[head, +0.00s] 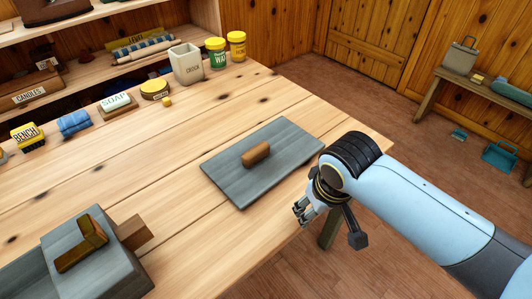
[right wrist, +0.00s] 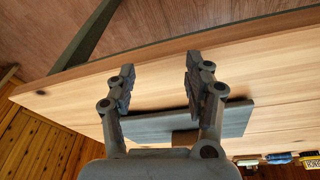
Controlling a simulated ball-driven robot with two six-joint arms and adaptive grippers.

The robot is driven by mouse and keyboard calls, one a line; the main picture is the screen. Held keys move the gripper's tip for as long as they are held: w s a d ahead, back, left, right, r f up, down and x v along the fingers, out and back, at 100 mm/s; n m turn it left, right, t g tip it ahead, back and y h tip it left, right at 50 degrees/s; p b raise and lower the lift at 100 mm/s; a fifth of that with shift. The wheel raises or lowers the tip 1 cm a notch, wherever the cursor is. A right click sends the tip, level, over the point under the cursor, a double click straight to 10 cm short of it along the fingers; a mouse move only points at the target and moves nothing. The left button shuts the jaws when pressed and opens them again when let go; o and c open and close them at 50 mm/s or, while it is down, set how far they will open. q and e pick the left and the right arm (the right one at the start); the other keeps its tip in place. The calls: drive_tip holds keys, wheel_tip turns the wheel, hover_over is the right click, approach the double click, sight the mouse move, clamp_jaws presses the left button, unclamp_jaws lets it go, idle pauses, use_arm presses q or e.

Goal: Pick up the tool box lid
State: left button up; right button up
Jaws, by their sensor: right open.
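The tool box lid (head: 240,185) is a flat grey-blue slab lying on the wooden table, with a short brown wooden handle (head: 257,154) on top. It also shows in the right wrist view (right wrist: 235,118), partly hidden behind my fingers, with part of its handle (right wrist: 184,137) visible. My right gripper (head: 301,211) is at the table's front edge, to the right of and apart from the lid. In the right wrist view the fingers (right wrist: 160,72) are spread with nothing between them. My left gripper is out of view.
A grey box-like object (head: 85,258) with a brown L-shaped piece stands at the lower left. A white crock (head: 187,64), several jars, soap (head: 116,102) and a blue cloth (head: 74,123) line the table's back. Bare wood surrounds the lid.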

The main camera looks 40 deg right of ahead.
sight(264, 143)
drive_tip(key=w+r+m, duration=0.1)
drive_tip(key=w+m, duration=0.1)
drive_tip(key=w, duration=0.1)
drive_tip(key=w+r+m, duration=0.2)
drive_tip(key=w, duration=0.2)
drive_tip(key=w+r+m+g, duration=0.1)
drive_tip(key=w+m, duration=0.2)
drive_tip(key=w, duration=0.1)
drive_tip(key=shift+w+d+r+p, duration=0.15)
drive_tip(key=shift+w+d+p, duration=0.1)
drive_tip(key=shift+p, duration=0.1)
drive_tip(key=w+r+m, duration=0.4)
drive_tip(key=w, duration=0.1)
drive_tip(key=w+r+m+g, duration=0.1)
drive_tip(key=w+r+m, duration=0.2)
drive_tip(key=shift+w+a+h, duration=0.1)
drive_tip(key=shift+w+h, duration=0.1)
drive_tip(key=shift+h, duration=0.1)
drive_tip(key=shift+f, duration=0.25)
drive_tip(key=f, duration=0.4)
drive_tip(key=shift+w+d, duration=0.1)
drive_tip(key=shift+d, duration=0.3)
drive_tip(key=f, duration=0.2)
drive_tip(key=f+b, duration=0.1)
drive_tip(key=f, duration=0.2)
drive_tip(key=shift+w+d+f, duration=0.25)
drive_tip(key=shift+f, duration=0.15)
clamp_jaws()
